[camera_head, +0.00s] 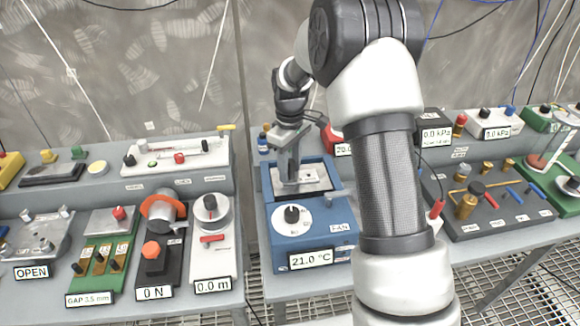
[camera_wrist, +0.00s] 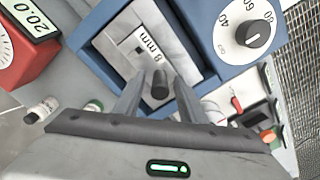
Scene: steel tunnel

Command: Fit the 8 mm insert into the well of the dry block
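The blue dry block (camera_head: 330,220) stands at the middle of the bench, with a dial on its front and a display reading 21.0 °C. The pale metal insert (camera_head: 312,175), labelled "8 mm", lies within the dark-edged well (camera_wrist: 105,58) in its top; I cannot tell how deep it sits. The insert (camera_wrist: 182,48) has a short dark post on it. My gripper (camera_wrist: 160,88) points down over the insert, with one finger on each side of the post and small gaps showing. In the head view my gripper (camera_head: 292,180) partly covers the insert.
A red device (camera_wrist: 22,45) reading 20.0 stands beside the block. Small bottles (camera_wrist: 40,108) stand near it. A valve panel (camera_head: 490,205) lies to the right, behind my arm.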

